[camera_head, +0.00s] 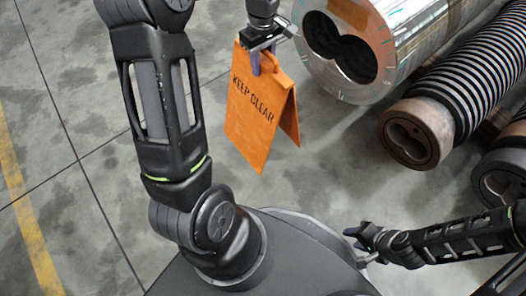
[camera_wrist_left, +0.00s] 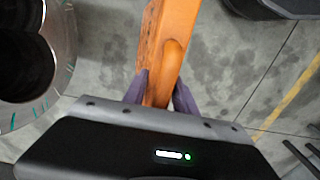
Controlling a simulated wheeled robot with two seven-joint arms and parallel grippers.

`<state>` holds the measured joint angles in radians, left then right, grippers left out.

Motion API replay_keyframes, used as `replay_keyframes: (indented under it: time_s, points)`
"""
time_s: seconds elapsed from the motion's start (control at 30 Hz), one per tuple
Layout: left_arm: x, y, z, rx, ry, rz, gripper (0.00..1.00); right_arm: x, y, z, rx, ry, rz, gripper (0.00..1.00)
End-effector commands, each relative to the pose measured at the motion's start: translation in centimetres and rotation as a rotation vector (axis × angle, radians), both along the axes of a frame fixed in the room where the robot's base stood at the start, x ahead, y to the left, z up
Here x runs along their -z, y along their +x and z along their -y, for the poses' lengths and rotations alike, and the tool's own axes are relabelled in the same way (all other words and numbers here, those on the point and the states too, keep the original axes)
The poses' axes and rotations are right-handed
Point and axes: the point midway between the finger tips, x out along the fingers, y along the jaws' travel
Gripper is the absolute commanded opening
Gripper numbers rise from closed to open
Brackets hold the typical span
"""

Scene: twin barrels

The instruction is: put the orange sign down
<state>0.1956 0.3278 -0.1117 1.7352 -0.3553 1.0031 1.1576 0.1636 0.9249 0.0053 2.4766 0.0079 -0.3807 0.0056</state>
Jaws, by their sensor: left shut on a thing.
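The orange sign (camera_head: 256,110) is a folded A-frame board reading "KEEP CLEAR". In the head view it hangs upright from my left gripper (camera_head: 256,62), just left of the large metal barrel. The left gripper is shut on the sign's top edge near its handle. In the left wrist view the purple fingers (camera_wrist_left: 157,92) sit on both sides of the orange top (camera_wrist_left: 172,50). Whether the sign's lower edge touches the floor is hard to tell. My right gripper (camera_head: 367,245) is low at the right, apart from the sign; its jaw opening is too small to tell.
A shiny twin-bore barrel (camera_head: 400,32) lies at the upper right, close to the sign. A dark ribbed barrel (camera_head: 465,85) lies beside it, with another (camera_head: 505,170) at the right edge. Concrete floor (camera_head: 320,180) is clear below the sign. A yellow line (camera_head: 30,225) runs at the left.

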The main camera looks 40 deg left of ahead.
Motion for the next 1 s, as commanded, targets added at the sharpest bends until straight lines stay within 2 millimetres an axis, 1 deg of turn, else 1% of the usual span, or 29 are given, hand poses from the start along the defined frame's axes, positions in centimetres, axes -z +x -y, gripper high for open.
replay_keyframes:
  time_s: [0.07, 0.17, 0.27, 0.4, 0.5, 0.6, 0.87, 1.0]
  points:
    - [-0.2, 0.1, 0.0, 0.000, 0.001, 0.003, 0.00, 0.0, 0.0, 0.0, 0.000, 0.000, 0.000, 0.36]
    - [0.3, 0.1, 0.0, -0.001, 0.000, 0.002, 0.00, 0.2, 0.0, 0.0, 0.000, 0.000, 0.000, 0.36]
    - [1.4, 0.0, 0.0, -0.001, 0.000, 0.000, 0.00, 0.8, 0.1, 0.0, 0.001, 0.000, 0.002, 0.36]
    - [3.7, 0.0, 0.0, -0.001, 0.000, 0.000, 0.00, 1.8, 0.2, 0.0, 0.003, -0.001, 0.005, 0.36]
    - [4.7, 0.1, 0.0, -0.002, 0.000, 0.002, 0.00, 2.3, 0.3, -0.1, 0.004, -0.001, 0.008, 0.36]
    - [5.0, 0.1, 0.0, -0.002, 0.001, 0.002, 0.00, 2.3, 0.3, -0.1, 0.004, -0.002, 0.009, 0.36]
    - [4.9, 0.1, 0.0, -0.002, 0.001, 0.003, 0.00, 2.2, 0.4, -0.1, 0.005, -0.002, 0.010, 0.36]
    - [6.0, 0.1, 0.0, -0.002, 0.001, 0.001, 0.00, 2.9, 0.4, -0.1, 0.005, -0.002, 0.012, 0.36]
